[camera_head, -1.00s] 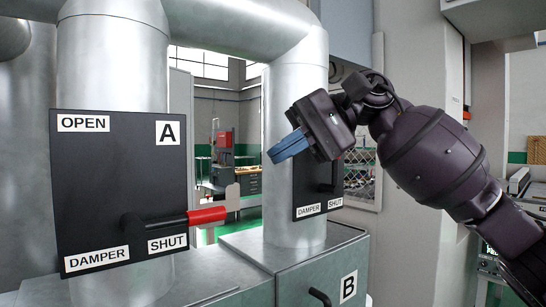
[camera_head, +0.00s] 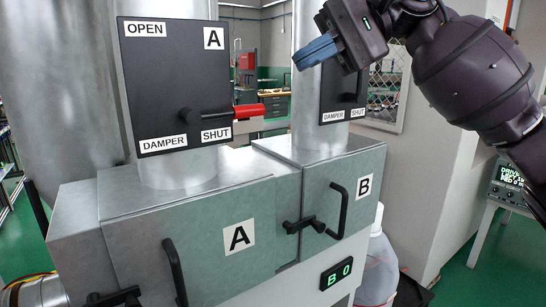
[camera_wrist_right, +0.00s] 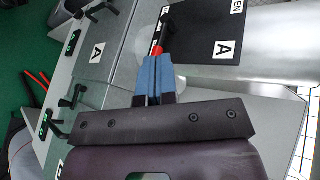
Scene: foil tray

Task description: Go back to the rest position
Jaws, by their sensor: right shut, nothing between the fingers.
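My right gripper (camera_head: 315,52) is raised at the upper right in the head view, in front of damper plate B's top part. Its blue fingers are shut and empty, and they also show together in the right wrist view (camera_wrist_right: 152,75). Damper plate A (camera_head: 170,85) is black, with OPEN at top left, DAMPER and SHUT at the bottom. Its red-gripped handle (camera_head: 249,111) points right, near the SHUT label. In the right wrist view the red handle (camera_wrist_right: 157,50) lies just beyond the fingertips, apparently apart from them. My left gripper is not in view.
Metal cabinets with doors A (camera_head: 205,240) and B (camera_head: 345,170) stand below the ducts, with black handles sticking out. A green display (camera_head: 337,274) reads B 0. A plastic jug (camera_head: 378,265) stands right of the cabinet. A console (camera_head: 508,182) is at far right.

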